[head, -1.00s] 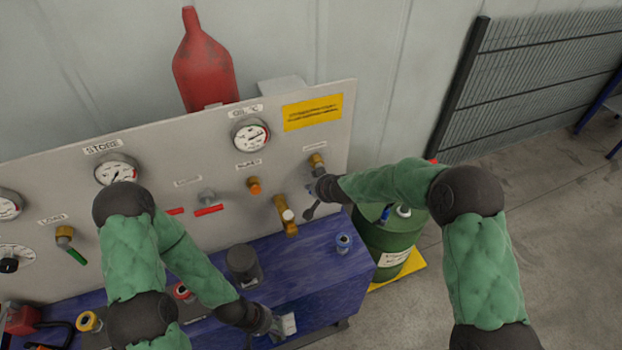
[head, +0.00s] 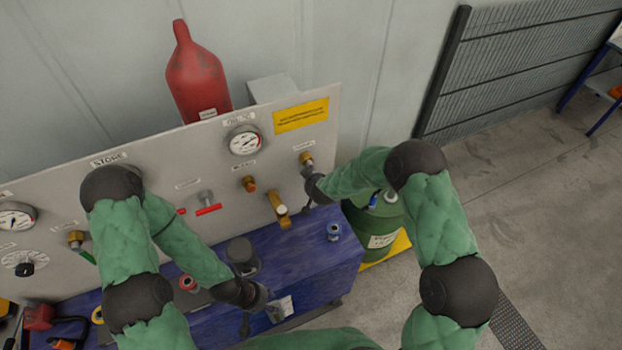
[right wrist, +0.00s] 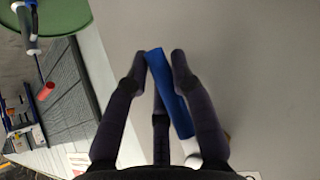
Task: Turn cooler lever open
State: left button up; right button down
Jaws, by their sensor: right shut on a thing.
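The cooler valve's brass fitting (head: 306,158) sits at the panel's right end, under a small label too small to read. My right gripper (head: 309,182) is at this valve and hides its lever in the head view. In the right wrist view a blue lever (right wrist: 168,92) lies between the fingers of my right gripper (right wrist: 160,75), which is shut on it. The lever's lower end meets a pale part near the panel face. My left gripper (head: 258,308) hangs low over the blue bench, beside a white labelled item (head: 281,308); its fingers are too small to judge.
The grey panel (head: 150,190) carries gauges and other valves, including a red-handled one (head: 208,210) and a brass one (head: 279,207). A green drum (head: 378,232) stands right of the blue bench (head: 315,262). A small can (head: 334,231) stands on the bench. Floor at right is open.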

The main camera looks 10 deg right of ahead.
jog(key=shift+f, duration=0.1)
jog(key=c, duration=1)
grip_release()
jog(key=shift+d, duration=0.1)
jog(key=shift+s+r, duration=0.25)
jog(key=shift+r, duration=0.15)
jog(key=v, duration=1.1)
jog(key=shift+s, duration=0.1)
jog(key=shift+f, duration=0.1)
